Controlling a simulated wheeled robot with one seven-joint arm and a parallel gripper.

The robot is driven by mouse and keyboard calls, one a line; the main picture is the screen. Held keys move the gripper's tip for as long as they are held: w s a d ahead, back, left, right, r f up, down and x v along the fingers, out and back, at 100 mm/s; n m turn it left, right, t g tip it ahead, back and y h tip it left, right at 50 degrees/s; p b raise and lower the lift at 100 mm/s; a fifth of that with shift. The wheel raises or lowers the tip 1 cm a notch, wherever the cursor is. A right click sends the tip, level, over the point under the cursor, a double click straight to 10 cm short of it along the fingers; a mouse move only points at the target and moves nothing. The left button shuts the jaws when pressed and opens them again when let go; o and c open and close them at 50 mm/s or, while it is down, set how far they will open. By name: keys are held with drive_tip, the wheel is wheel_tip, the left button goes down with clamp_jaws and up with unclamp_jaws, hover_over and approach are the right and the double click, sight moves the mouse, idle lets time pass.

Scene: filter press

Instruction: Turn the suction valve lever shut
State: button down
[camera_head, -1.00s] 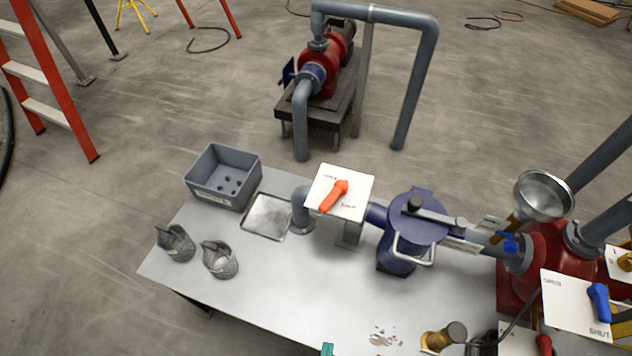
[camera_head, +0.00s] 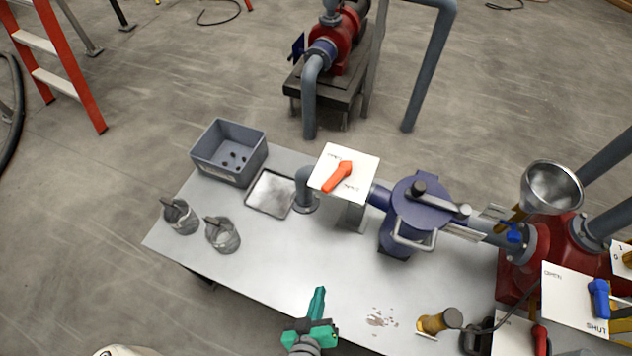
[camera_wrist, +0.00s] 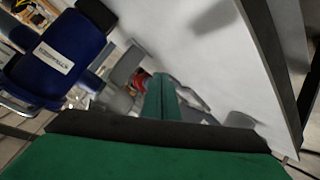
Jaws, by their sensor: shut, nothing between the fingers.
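An orange lever (camera_head: 337,177) sits on a white plate (camera_head: 362,162) on the pipe left of the blue strainer (camera_head: 423,208). It lies diagonally, its long end toward the lower left; the small lettering is hard to read. No readable label shows which lever is the suction one. A blue lever (camera_head: 600,299) stands by a white plate marked OPEN and SHUT (camera_head: 572,309) at the right. My green gripper (camera_head: 318,303) is shut and empty, above the table's front edge, well below and apart from the orange lever. Its fingers (camera_wrist: 163,100) point ahead in the wrist view.
The table (camera_head: 270,263) has clear room between my gripper and the plate. A grey bin (camera_head: 205,169), a metal tray (camera_head: 271,194) and two mesh baskets (camera_head: 182,217) (camera_head: 222,236) stand at left. A brown-capped part (camera_head: 437,321) and a red lever (camera_head: 540,340) are at front right.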

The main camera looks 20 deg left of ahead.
sight(338, 175)
drive_tip(key=w+a+f+n, duration=0.1)
drive_tip(key=w, duration=0.1)
drive_tip(key=w+a+f+n+h, duration=0.1)
drive_tip(key=w, duration=0.2)
drive_tip(key=w+a+f+n, duration=0.1)
drive_tip(key=w, duration=0.1)
drive_tip(key=shift+w+a+n+h, duration=0.3)
drive_tip(key=shift+w+a, duration=0.05)
drive_tip(key=shift+a, duration=0.05)
drive_tip(key=w+a+r+n+h, duration=0.2)
drive_tip(key=w+a+r+h, duration=0.15)
drive_tip(key=w, duration=0.35)
drive_tip(key=w+a+r+m+t+h, duration=0.1)
drive_tip(key=a+r+t+h, duration=0.15)
drive_tip(key=a+r, duration=0.45)
drive_tip(key=w+a+r+m+t+h, duration=0.1)
drive_tip(key=a+r+h, duration=0.3)
drive_tip(key=r, duration=0.6)
drive_tip(key=w+d+y, duration=0.1)
drive_tip(key=w+d, duration=0.6)
drive_tip(key=d, duration=0.1)
drive_tip(key=shift+w+f, duration=0.2)
drive_tip(key=shift+f, duration=0.05)
